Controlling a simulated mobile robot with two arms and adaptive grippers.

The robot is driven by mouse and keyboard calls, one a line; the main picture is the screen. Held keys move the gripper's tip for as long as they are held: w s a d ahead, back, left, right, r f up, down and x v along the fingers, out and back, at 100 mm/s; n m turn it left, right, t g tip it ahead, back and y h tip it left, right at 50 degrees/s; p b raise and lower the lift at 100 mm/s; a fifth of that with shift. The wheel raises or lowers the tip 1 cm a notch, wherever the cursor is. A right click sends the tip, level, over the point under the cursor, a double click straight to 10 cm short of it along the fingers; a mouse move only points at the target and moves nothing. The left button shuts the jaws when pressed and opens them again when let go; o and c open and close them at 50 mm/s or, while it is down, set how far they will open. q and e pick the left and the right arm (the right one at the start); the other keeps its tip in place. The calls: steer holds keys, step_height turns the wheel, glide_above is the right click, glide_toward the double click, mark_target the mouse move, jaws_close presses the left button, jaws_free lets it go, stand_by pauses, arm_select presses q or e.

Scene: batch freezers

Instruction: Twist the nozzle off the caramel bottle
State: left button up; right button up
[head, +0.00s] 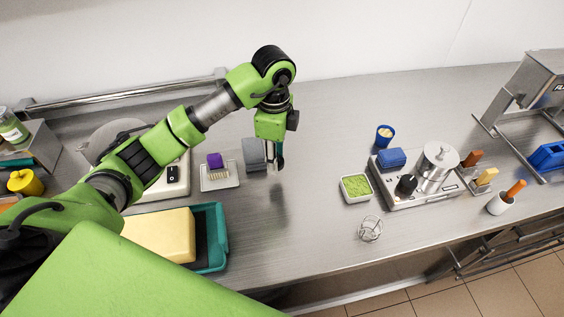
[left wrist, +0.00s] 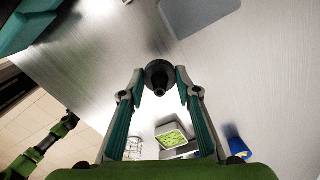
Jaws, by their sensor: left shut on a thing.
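My left gripper (head: 279,160) hangs above the middle of the steel counter, its fingers pointing down. In the left wrist view, its two teal-lined fingers are shut on a small black nozzle (left wrist: 159,77) with a round collar and a tapered tip. The tip points toward the camera. No bottle body can be made out at the nozzle in either view; it may be hidden behind the collar. I cannot pick out a caramel bottle elsewhere. My right gripper does not show.
A grey block (head: 254,154) stands just left of the gripper, beside a small white tray (head: 218,182). A teal tray (head: 216,250) holds a yellow block. A bowl of green bits (head: 356,188) and a metal pot (head: 437,172) stand right. The counter between is clear.

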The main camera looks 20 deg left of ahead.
mark_target(283, 173)
arm_select(q)
steer(key=w+f, duration=0.2)
steer(key=shift+w+d+f+p, duration=0.15)
steer(key=shift+d+f+p, duration=0.2)
steer(key=shift+d+f, duration=0.05)
steer(key=shift+w+f, duration=0.2)
steer(key=shift+f, duration=0.1)
step_height(283, 173, down, 2)
steer(key=shift+f+p, duration=0.1)
steer(key=shift+p, duration=0.9)
steer(key=shift+f, duration=0.3)
steer(key=shift+f, duration=0.1)
steer(key=shift+f, duration=0.15)
steer(key=o, duration=1.2)
